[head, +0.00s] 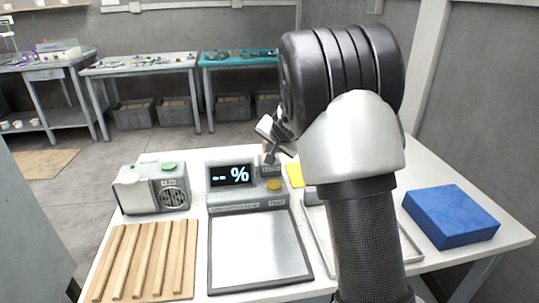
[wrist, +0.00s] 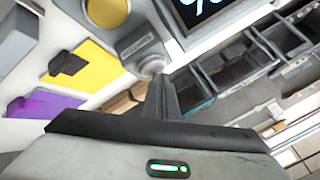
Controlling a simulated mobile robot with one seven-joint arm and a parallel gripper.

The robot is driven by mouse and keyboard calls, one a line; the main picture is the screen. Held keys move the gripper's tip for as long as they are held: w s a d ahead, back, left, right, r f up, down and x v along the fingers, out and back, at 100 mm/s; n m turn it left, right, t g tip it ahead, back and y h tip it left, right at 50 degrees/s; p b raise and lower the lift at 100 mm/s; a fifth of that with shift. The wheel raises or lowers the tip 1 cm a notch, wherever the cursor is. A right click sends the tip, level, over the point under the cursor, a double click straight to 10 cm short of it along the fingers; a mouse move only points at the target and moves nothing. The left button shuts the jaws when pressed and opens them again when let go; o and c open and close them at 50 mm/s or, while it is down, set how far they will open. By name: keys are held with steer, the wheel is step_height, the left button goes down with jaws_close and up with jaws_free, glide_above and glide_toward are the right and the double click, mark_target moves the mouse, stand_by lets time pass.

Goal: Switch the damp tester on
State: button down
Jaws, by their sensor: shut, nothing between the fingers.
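The damp tester (head: 237,197) stands on the white table, with a flat pale plate in front of it. Its dark display (head: 231,175) is lit and reads "-- %"; part of the lit display (wrist: 205,8) also shows in the wrist view. A round yellow button (head: 275,185) sits to the right of the display. In the wrist view a small silver knob (wrist: 151,66) sits by a grey label. My gripper (head: 269,156) is shut and empty at the tester's back right; its fingertips (wrist: 158,82) appear close to the knob. I cannot tell whether they touch.
A grey device with a green button (head: 169,166) stands left of the tester. Wooden strips (head: 145,260) lie in front of it. A blue block (head: 450,215) lies at the right. A yellow pad (wrist: 92,62) and a purple pad (wrist: 45,105) are close to my gripper.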

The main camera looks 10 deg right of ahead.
steer(key=shift+r, duration=0.15)
step_height(320, 180, up, 6)
steer(key=p, duration=0.5)
steer(key=shift+s, duration=0.1)
